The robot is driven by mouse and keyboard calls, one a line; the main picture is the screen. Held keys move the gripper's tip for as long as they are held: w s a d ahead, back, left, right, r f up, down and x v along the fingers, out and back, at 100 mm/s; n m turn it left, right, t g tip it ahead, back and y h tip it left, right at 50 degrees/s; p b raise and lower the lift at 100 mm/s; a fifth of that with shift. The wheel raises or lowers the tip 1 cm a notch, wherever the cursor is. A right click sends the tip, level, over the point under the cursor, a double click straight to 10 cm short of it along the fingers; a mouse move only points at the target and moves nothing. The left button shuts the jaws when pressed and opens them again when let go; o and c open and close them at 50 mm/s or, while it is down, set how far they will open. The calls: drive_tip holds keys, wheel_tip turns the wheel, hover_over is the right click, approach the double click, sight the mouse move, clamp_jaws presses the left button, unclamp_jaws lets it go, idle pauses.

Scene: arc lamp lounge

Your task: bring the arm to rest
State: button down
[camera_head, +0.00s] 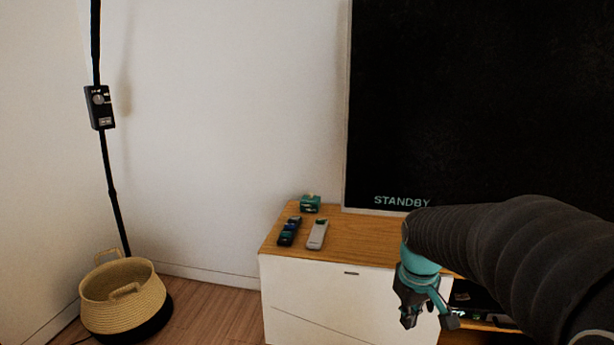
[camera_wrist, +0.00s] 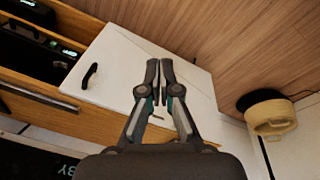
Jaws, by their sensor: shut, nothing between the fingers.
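My arm reaches in from the right in the head view, and my gripper (camera_head: 429,316) hangs in front of the low cabinet (camera_head: 300,290), pointing downward. In the wrist view my gripper (camera_wrist: 159,70) has its two fingers nearly together, with nothing between them. Below the tips in that view are the white cabinet front (camera_wrist: 120,60) and the wooden floor (camera_wrist: 215,30). The fingers hold no object, and I cannot see them touching anything. My arm hides part of the cabinet's right side and the screen's lower right.
A large screen (camera_head: 470,100) reading STANDBY is behind. A woven basket (camera_head: 125,295) stands at left, by a black pole with a control box (camera_head: 100,107). Floor between is clear.

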drive_tip(key=s+a+r+m+t, duration=0.2)
drive_tip(key=s, duration=0.7)
drive_tip(key=s+a+r+m+t, duration=0.1)
drive_tip(key=s+a+r+t, duration=0.1)
drive_tip(key=s, duration=0.7)
drive_tip(key=shift+s+a+r+m+y, duration=0.2)
drive_tip(key=shift+a+r+m+y, duration=0.15)
drive_tip(key=shift+r+m, duration=0.1)
